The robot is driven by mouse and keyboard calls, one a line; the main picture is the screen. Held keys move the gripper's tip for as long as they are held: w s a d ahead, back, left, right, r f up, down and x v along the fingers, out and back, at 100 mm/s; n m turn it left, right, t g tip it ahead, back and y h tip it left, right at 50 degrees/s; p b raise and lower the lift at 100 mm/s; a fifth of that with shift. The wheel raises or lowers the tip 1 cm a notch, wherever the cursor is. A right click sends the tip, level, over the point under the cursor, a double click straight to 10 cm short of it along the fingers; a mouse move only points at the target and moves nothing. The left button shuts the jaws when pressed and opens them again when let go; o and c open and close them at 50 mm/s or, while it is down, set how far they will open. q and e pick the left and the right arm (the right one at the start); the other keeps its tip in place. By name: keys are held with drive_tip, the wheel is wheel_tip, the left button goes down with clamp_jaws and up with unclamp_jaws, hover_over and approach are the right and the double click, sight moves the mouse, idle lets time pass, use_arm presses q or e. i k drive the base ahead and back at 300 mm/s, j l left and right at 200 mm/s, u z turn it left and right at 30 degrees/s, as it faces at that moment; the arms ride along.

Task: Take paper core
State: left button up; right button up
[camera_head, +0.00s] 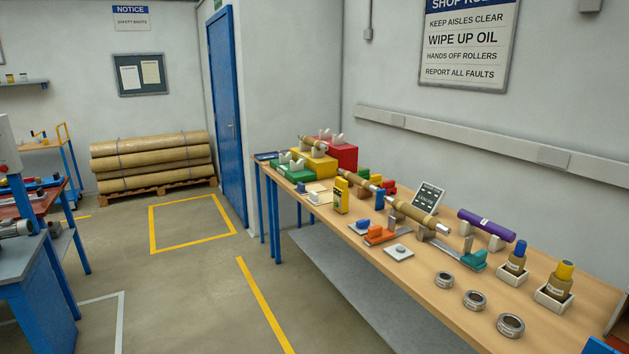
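A tan tube (312,144), which looks like a paper core, lies across pale supports on the yellow block (314,164) at the far end of the workbench. A second tan tube (414,214) sits on a metal shaft (360,183) in the middle of the bench, between small coloured fixtures. I cannot tell from this view which tube is the task's core. The green block (297,180) and the red block (338,154) beside the yellow one carry pale supports and no visible tube. Neither of my grippers is in view.
The wooden bench (420,290) runs along the right wall. It holds a purple roll (486,224), several steel rings (475,300), two capped containers (554,287) and a yellow handheld device (341,195). Open floor (190,290) lies left of it. Large rolls (150,162) lie on a pallet.

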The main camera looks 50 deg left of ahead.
sight(359, 181)
drive_tip(key=u, duration=1.4)
drive_tip(key=i+j+u, duration=0.45)
drive_tip(key=i+u, duration=0.15)
drive_tip(key=i, duration=0.15)
drive_tip(key=i+j+u, duration=0.1)
drive_tip(key=i+u, duration=0.15)
drive_tip(key=i, duration=0.2)
drive_tip(key=i+j, duration=0.15)
drive_tip(key=i, duration=0.65)
drive_tip(key=i+j+u, duration=0.1)
drive_tip(key=i, duration=0.65)
drive_tip(key=i+j+z, duration=0.1)
drive_tip(key=i+z, duration=0.25)
drive_tip(key=i+j+z, duration=0.2)
drive_tip(key=i+z, duration=0.15)
drive_tip(key=i+j+z, duration=0.35)
